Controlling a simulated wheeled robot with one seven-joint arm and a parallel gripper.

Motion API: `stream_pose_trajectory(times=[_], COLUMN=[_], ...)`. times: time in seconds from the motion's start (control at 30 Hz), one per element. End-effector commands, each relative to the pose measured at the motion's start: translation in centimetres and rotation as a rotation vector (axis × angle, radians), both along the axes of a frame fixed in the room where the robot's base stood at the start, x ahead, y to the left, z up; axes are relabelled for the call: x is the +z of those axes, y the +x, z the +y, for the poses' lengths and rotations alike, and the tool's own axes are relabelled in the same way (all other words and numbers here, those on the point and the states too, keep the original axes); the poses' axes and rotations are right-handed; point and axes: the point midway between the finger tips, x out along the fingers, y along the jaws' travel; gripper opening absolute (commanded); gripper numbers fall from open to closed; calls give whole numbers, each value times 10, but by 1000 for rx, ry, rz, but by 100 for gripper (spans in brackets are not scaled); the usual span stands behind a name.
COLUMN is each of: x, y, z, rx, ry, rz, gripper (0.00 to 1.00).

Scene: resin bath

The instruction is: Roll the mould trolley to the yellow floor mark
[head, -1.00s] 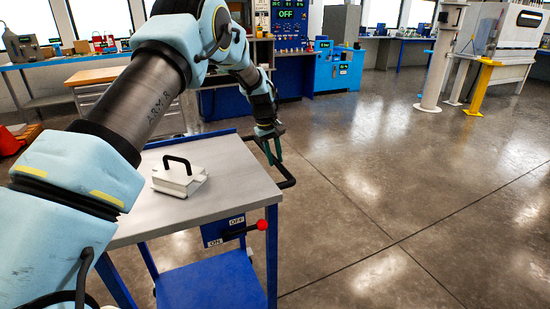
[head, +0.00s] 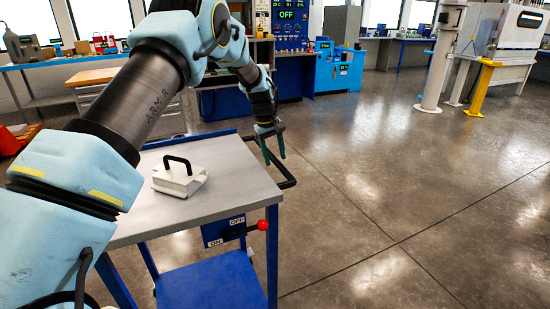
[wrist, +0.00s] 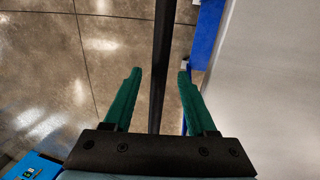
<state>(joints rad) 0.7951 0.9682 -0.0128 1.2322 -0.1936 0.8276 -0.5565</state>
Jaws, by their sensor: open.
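The mould trolley (head: 222,199) has a grey top, blue legs and a blue lower shelf. A white mould block (head: 180,183) with a black handle sits on its top. A black push bar (head: 290,180) juts from the trolley's right side. My gripper (head: 275,160) is open at this bar, its green fingers pointing down. In the wrist view the bar (wrist: 162,50) runs between the two spread fingers, with a gap visible on each side. The trolley's blue edge and grey top show at the right there. I see no yellow floor mark in these views.
A red-knobbed lever (head: 262,225) with ON/OFF labels is on the trolley's front. Wide bare floor lies to the right. A yellow post (head: 484,85) and a white column (head: 438,60) stand at the far right. Blue machines (head: 338,68) and benches line the back.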

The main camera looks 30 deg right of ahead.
Motion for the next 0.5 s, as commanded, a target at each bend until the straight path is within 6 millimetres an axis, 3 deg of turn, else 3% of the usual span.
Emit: stream_pose_trajectory(times=[0.5], x=[87], y=[3], z=[17], rx=[2], ry=[-2], rz=[-3], gripper=[57])
